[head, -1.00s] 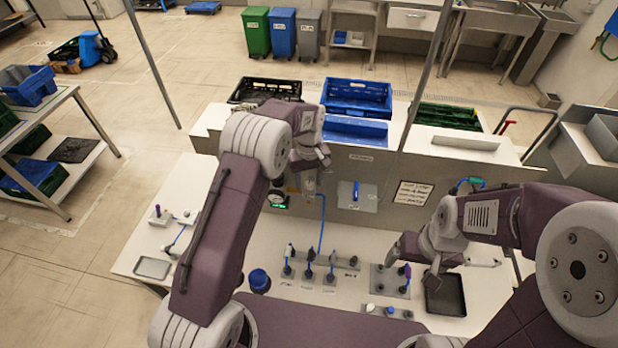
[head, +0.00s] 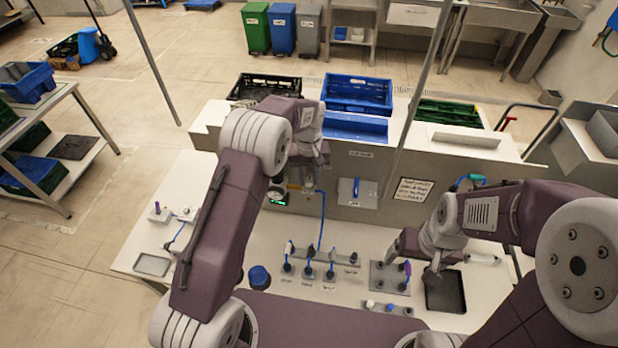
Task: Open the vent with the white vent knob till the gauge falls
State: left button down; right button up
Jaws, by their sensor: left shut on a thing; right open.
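My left gripper (head: 307,185) is at the front of the upright grey panel (head: 334,205), beside the gauge. It is shut on a small pale thing at the panel, which fits the white vent knob; the jaws and wrist hide most of it. The gauge (head: 278,193) is partly covered by my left arm, with a lit green display below it; its reading is too small to tell. My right gripper (head: 418,262) is open and empty above the bench, near the dark tray.
Small valves with blue handles (head: 309,268) stand on the bench between my arms. A blue handle (head: 356,188) sits on the panel. Crates (head: 357,94) stand behind it.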

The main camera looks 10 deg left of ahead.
aim_at(309, 180)
pick_arm(q)
jog(key=m, duration=0.6)
jog(key=shift+w+r, duration=0.1)
jog(key=m, duration=0.6)
jog(key=shift+m+b, duration=0.3)
jog(key=shift+b, duration=0.05)
jog(key=shift+w, duration=0.1)
jog(key=c, duration=1.1)
grip_release()
notch_tip(309, 180, up, 8)
jog(key=b, duration=0.2)
jog(key=shift+b, duration=0.4)
jog(key=shift+r, duration=0.55)
